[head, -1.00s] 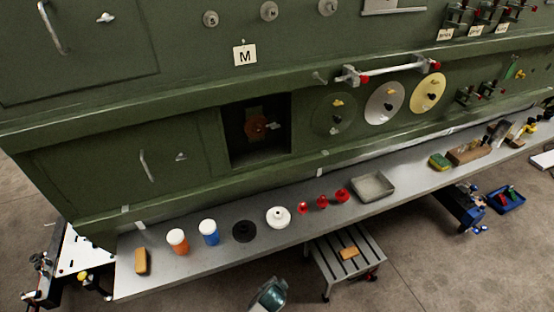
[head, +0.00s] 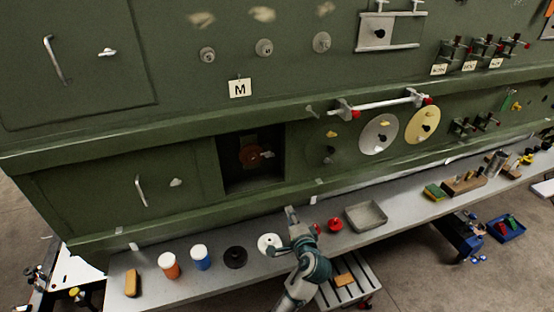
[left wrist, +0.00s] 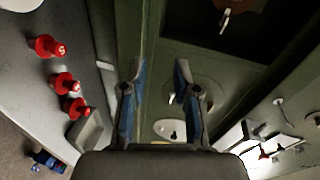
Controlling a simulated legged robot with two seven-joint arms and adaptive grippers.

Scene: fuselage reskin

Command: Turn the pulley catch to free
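A dark square recess (head: 236,178) in the green panel holds a reddish-brown wheel (head: 250,155) with a small pale lever (head: 267,154) at its right. I take these as the pulley and its catch; the lever's setting is too small to read. In the left wrist view the recess (left wrist: 275,25) is at the top right, with the pale lever (left wrist: 225,20) at its edge. My left gripper (head: 291,212) is above the bench, below and right of the recess, touching nothing visible. Its two fingers (left wrist: 158,65) are apart and empty. My right gripper is not in view.
Green, silver (head: 379,134) and yellow (head: 422,125) discs sit right of the recess, under a bar with red ends (head: 380,104). The bench holds jars (head: 201,257), a white flanged part (head: 268,243), red knobs (head: 335,224) and a grey tray (head: 366,216).

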